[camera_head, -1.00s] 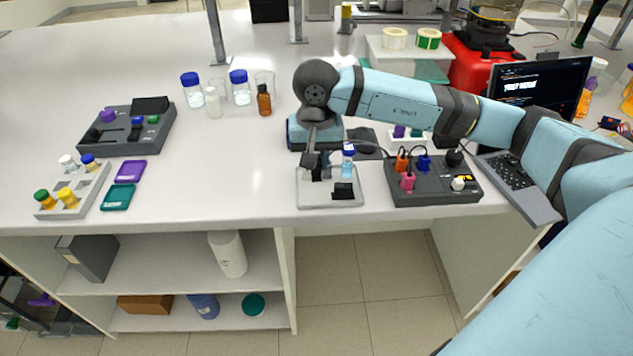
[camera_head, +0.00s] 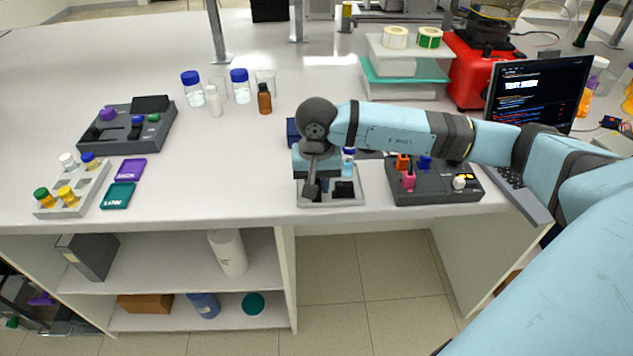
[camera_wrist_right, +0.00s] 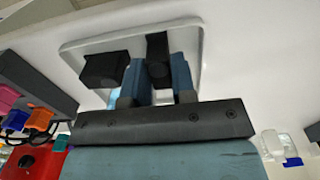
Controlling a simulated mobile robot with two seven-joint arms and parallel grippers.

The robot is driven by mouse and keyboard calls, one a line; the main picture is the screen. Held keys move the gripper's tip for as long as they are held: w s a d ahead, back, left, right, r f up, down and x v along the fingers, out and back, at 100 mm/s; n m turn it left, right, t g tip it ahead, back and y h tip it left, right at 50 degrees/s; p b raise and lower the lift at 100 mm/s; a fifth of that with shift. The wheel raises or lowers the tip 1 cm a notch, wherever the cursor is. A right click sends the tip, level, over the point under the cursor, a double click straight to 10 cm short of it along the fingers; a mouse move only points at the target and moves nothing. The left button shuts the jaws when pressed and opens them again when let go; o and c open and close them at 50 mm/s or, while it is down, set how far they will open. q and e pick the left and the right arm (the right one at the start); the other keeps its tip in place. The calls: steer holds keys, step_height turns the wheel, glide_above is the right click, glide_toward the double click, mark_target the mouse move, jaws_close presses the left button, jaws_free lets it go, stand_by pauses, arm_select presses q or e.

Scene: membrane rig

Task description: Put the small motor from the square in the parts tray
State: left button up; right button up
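The grey parts tray (camera_head: 352,202) lies near the bench's front edge in the head view, and its pale rim also shows in the wrist view (camera_wrist_right: 88,42). My right gripper (camera_head: 312,190) points down into the left part of the tray. In the wrist view its two blue fingers (camera_wrist_right: 159,82) stand on either side of a dark piece (camera_wrist_right: 157,48), which looks like the small motor and fills the gap between them. A separate black block (camera_head: 343,189) sits in the tray beside it. My arm hides the area behind the tray. My left gripper is not in view.
A blue-capped vial (camera_head: 348,157) stands close behind the tray. A dark box with coloured plugs (camera_head: 435,192) is just right of it, and a laptop (camera_head: 535,90) is further right. Bottles (camera_head: 240,88) stand at the back left.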

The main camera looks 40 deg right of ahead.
steer(key=o, duration=0.3)
steer(key=shift+r, duration=6.2)
